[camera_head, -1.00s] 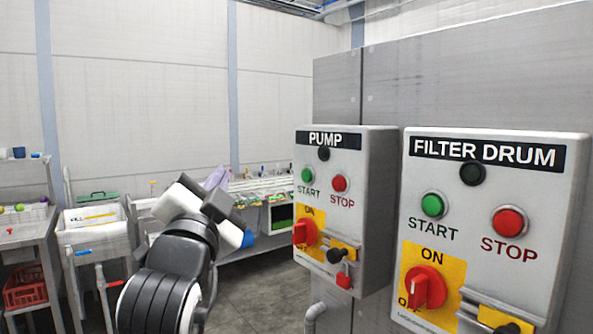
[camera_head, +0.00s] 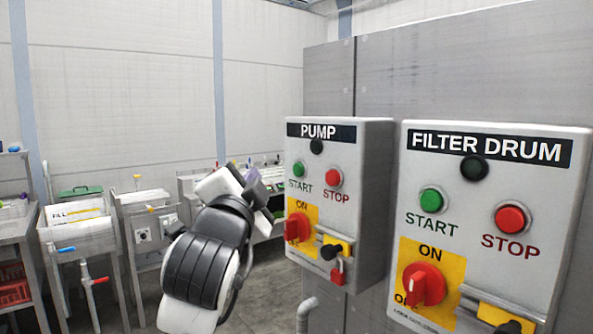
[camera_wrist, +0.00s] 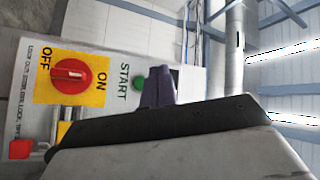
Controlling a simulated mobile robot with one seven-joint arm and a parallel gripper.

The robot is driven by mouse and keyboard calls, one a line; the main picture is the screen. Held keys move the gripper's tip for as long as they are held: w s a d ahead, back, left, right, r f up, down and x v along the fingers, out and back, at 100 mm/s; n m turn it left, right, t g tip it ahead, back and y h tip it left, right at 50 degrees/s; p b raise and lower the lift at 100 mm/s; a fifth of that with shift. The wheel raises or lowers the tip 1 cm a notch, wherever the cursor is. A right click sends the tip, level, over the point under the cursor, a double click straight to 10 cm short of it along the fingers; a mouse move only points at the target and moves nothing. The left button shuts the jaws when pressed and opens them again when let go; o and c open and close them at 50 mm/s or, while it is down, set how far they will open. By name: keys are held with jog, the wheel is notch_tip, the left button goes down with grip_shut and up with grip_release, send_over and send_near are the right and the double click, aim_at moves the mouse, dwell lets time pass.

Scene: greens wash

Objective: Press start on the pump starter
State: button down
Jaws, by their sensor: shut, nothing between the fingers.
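The pump starter (camera_head: 371,214) is a grey box labelled PUMP on the metal cabinet. It has a green START button (camera_head: 298,169), a red STOP button (camera_head: 334,178), a dark lamp (camera_head: 316,146) and a red rotary switch (camera_head: 297,227) on a yellow plate. My gripper (camera_head: 252,177) is just left of the box, partly hidden behind my wrist. In the wrist view my gripper's dark fingers (camera_wrist: 157,88) are closed and empty, appearing beside the green START button (camera_wrist: 138,84) and partly overlapping it. I cannot tell whether they touch.
The similar FILTER DRUM starter (camera_head: 440,245) is close on the right, with its own green and red buttons. A red padlock (camera_head: 338,272) hangs below the pump switch. Steel sinks (camera_head: 80,235) and benches stand at the left. Some grey floor is open below.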

jog(key=w+d, duration=0.3)
jog(key=d, duration=0.2)
jog(key=shift+w+d, duration=0.15)
jog(key=shift+w, duration=0.05)
jog(key=shift+w, duration=0.1)
dwell(1.9)
jog(key=shift+w+d, duration=0.15)
jog(key=shift+d, duration=0.15)
jog(key=shift+w+d, duration=0.25)
jog(key=shift+d, duration=0.15)
dwell(0.7)
jog(key=shift+a, duration=0.1)
jog(key=shift+s+a, duration=0.5)
jog(key=shift+a, duration=0.1)
jog(key=shift+s+a, duration=0.45)
jog(key=shift+a, duration=0.25)
jog(key=shift+s+a, duration=0.45)
jog(key=shift+a, duration=0.25)
jog(key=shift+s+a, duration=0.45)
jog(key=shift+a, duration=0.25)
